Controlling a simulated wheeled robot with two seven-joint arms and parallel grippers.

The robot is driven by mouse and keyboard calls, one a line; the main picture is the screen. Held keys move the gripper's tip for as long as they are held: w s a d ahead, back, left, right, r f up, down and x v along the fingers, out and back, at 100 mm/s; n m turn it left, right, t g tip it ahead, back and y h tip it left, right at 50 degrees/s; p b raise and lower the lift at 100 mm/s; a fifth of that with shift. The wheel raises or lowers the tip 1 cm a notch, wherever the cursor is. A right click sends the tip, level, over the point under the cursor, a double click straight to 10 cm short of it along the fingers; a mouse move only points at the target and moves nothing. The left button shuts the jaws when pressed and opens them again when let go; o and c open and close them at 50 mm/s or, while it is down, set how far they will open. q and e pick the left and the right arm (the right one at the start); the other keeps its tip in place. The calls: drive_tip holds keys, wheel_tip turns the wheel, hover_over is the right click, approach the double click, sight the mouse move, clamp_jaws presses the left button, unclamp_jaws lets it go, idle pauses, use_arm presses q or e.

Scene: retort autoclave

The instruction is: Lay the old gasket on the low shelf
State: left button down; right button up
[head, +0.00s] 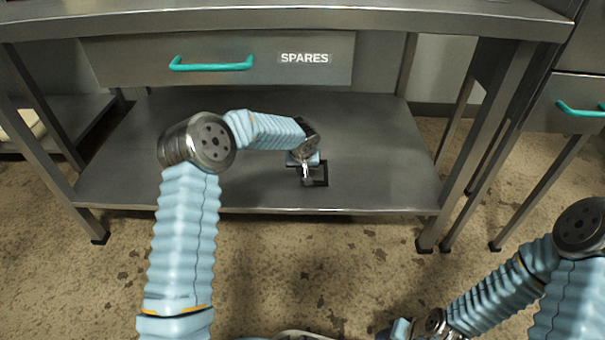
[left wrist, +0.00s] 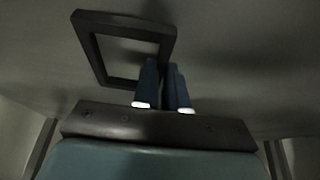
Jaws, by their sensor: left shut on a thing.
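The old gasket is a dark square frame (left wrist: 88,47). It shows in the left wrist view, and in the head view it is a small dark shape (head: 322,180) near the front edge of the low shelf (head: 380,150). My left gripper (head: 306,178) is over the shelf, and its two fingers (left wrist: 163,85) are shut on one side of the gasket. The gasket is at or very close to the shelf surface; I cannot tell whether it touches. My right gripper (head: 400,328) is low at the bottom right, and its fingers are not clear.
A drawer marked SPARES (head: 290,75) with a teal handle (head: 212,65) hangs above the shelf, under the steel tabletop (head: 300,22). Table legs (head: 490,150) stand at the right. The shelf is bare around the gasket. Another drawer handle (head: 580,109) is at the far right.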

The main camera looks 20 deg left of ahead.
use_arm(q)
drive_tip(key=shift+f, duration=0.75)
drive_tip(key=shift+f, duration=0.15)
drive_tip(key=c, duration=1.2)
unclamp_jaws()
drive_tip(key=shift+r, duration=0.45)
drive_tip(key=p+v, duration=0.2)
drive_tip(key=v, duration=0.9)
drive_tip(key=shift+s+d+r, duration=0.1)
drive_tip(key=shift+s+r, duration=0.05)
drive_tip(key=shift+s, duration=0.15)
